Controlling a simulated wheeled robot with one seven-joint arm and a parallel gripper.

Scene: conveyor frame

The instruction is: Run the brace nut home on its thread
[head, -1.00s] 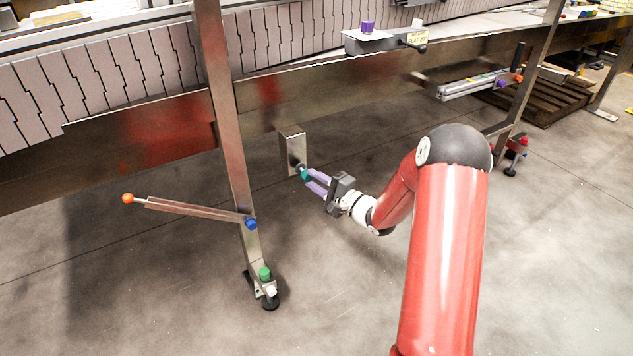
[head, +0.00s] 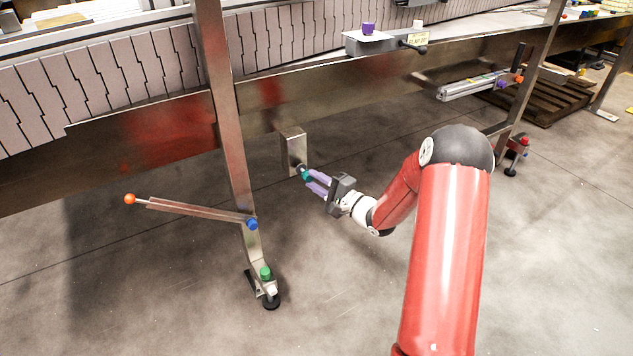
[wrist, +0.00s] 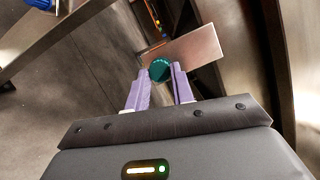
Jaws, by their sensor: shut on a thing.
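A teal nut (head: 306,176) sits in front of a steel bracket (head: 293,152) that hangs below the conveyor's side rail. My gripper (head: 311,182) has its purple fingers closed on the teal nut. In the wrist view the nut (wrist: 160,71) shows as a round teal face between the tips of my gripper (wrist: 161,80), with the bracket plate (wrist: 186,47) behind it. A short bit of thread or stud seems to show between nut and bracket in the head view. How far the nut is along its thread cannot be told.
A steel leg (head: 232,130) stands left of the bracket. A brace bar with an orange ball end (head: 130,199) sticks out left from a blue knob (head: 252,224). A green knob (head: 265,273) is at the foot. The floor below my gripper is clear.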

